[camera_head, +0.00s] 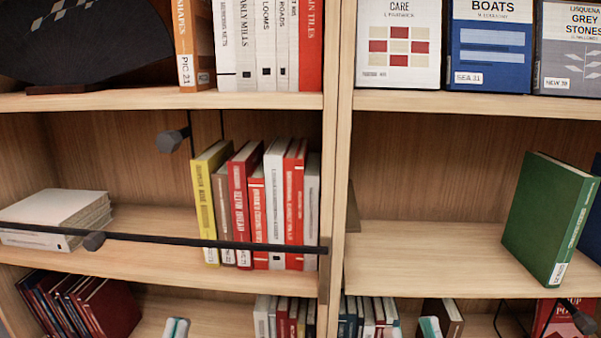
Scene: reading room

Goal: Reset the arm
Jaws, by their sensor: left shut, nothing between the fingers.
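My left gripper (176,328) shows only as a small pale tip with teal at the bottom edge, in front of the lower shelf. It looks shut, with nothing held. My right gripper (430,327) shows as a similar pale and teal tip at the bottom edge, right of centre. Too little of it shows to tell its jaws. Most of both arms lies outside the view. Both tips are below the middle shelf board.
A wooden bookcase (335,200) fills the view. A dark rail (200,242) crosses the middle-left shelf before a row of upright books (272,200). A white book stack (55,215) lies left. A green book (550,215) leans right; beside it the shelf has free room.

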